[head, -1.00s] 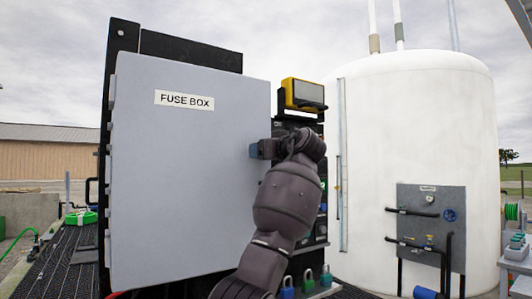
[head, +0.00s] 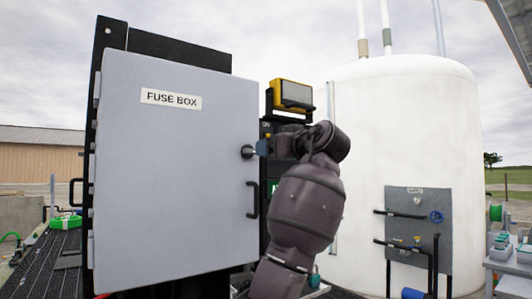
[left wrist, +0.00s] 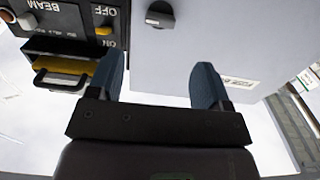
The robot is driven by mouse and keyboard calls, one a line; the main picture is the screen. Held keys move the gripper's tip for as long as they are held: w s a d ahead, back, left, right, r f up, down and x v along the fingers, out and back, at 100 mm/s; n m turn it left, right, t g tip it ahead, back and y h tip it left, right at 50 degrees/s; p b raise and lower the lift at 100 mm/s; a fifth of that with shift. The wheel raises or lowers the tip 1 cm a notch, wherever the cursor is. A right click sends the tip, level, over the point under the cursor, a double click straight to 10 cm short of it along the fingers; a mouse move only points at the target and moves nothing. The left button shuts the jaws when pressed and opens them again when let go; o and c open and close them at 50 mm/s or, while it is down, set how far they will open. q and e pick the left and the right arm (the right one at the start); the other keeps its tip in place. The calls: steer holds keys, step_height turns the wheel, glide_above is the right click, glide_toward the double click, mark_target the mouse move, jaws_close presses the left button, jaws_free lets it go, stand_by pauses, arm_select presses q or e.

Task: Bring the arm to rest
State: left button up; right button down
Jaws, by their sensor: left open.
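My left gripper (head: 263,147) is at the right edge of the closed grey fuse box door (head: 165,210) in the head view. In the left wrist view my left gripper (left wrist: 158,72) shows two blue fingers wide apart with nothing between them. The fuse box's dark round knob (head: 247,152) is close beside the fingertips in the head view. In the left wrist view the knob (left wrist: 159,14) lies beyond the fingers, apart from them. My right gripper is not in view.
A black handle (head: 252,200) is on the door below the knob. A yellow-framed lamp (head: 291,95) and a black switch panel (left wrist: 65,20) stand beside the box. A white tank (head: 400,130) with a grey pipe panel (head: 405,240) stands at right.

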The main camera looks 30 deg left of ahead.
arm_select(q)
steer(key=shift+s+d, duration=0.25)
steer(key=shift+d, duration=0.25)
